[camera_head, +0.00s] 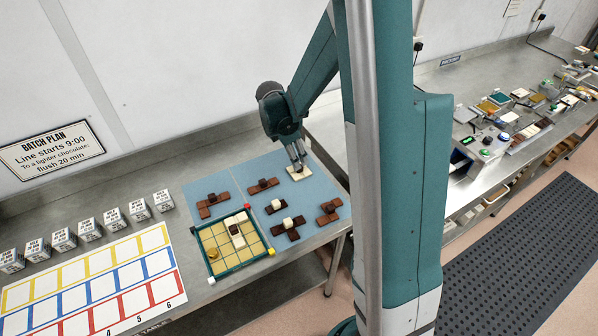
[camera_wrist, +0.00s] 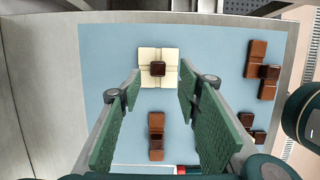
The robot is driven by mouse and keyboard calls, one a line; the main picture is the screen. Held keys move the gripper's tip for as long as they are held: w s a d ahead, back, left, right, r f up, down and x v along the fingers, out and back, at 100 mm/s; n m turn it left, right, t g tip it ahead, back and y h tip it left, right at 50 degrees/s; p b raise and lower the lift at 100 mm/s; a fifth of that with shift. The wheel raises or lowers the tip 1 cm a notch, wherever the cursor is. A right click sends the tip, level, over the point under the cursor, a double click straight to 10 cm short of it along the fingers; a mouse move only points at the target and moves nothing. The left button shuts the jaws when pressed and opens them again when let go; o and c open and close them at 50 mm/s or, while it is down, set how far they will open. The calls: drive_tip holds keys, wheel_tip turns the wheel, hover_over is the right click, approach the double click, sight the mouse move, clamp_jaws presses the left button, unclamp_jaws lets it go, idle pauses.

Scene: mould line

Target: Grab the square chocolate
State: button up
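The square chocolate is a white block with a brown knob on top. It lies on the blue mat in the wrist view (camera_wrist: 147,54), just beyond my fingertips, and at the mat's far right in the head view (camera_head: 301,174). My gripper (camera_wrist: 159,88) is open and empty, with one green finger to each side of the block's near part. In the head view my gripper (camera_head: 298,163) is directly over the block and hides part of it. I cannot tell the exact gap in height.
A green-rimmed tray (camera_head: 243,273) with square cells stands in front. Labelled white cubes (camera_head: 113,218) line the left.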

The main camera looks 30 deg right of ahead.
drive_tip(key=shift+f, duration=0.1)
idle(0.3)
drive_tip(key=shift+x, duration=2.55)
drive_tip(key=shift+w, duration=0.2)
drive_tip(key=c, duration=1)
